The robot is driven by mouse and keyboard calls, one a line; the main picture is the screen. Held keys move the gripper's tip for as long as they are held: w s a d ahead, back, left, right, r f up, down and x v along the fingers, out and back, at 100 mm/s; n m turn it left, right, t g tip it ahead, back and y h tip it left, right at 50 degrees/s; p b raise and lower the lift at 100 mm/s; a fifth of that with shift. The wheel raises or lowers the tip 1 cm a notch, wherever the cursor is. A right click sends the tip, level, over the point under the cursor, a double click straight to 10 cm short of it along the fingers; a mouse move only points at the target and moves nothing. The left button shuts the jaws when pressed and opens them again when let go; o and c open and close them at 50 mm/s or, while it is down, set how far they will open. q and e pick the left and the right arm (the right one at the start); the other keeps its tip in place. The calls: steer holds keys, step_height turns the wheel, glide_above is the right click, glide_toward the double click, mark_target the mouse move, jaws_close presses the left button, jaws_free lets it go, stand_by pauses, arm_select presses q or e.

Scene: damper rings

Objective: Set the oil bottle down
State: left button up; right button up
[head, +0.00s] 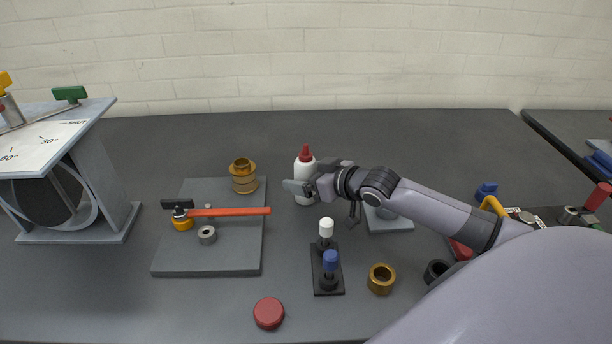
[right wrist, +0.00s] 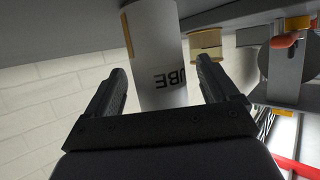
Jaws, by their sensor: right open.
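The oil bottle (head: 304,168) is white with a red cap and stands upright on the dark table, near the middle of the head view. My right gripper (head: 299,187) is at the bottle, coming from the right, and hides part of its lower body. In the right wrist view the bottle (right wrist: 155,50) shows between the two fingers of the right gripper (right wrist: 160,85), with part of its lettering visible. The fingers are spread, with gaps beside the bottle. My left gripper is not in view.
A grey plate (head: 205,258) with an orange-handled tool (head: 235,211) and brass rings (head: 243,180) lies left of the bottle. A black stand (head: 328,285) with white and blue knobs, a red disc (head: 268,312) and a brass ring (head: 381,279) are in front. The table behind the bottle is clear.

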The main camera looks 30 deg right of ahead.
steer(key=shift+v, duration=3.4)
jaws_close()
steer(key=shift+s, duration=0.1)
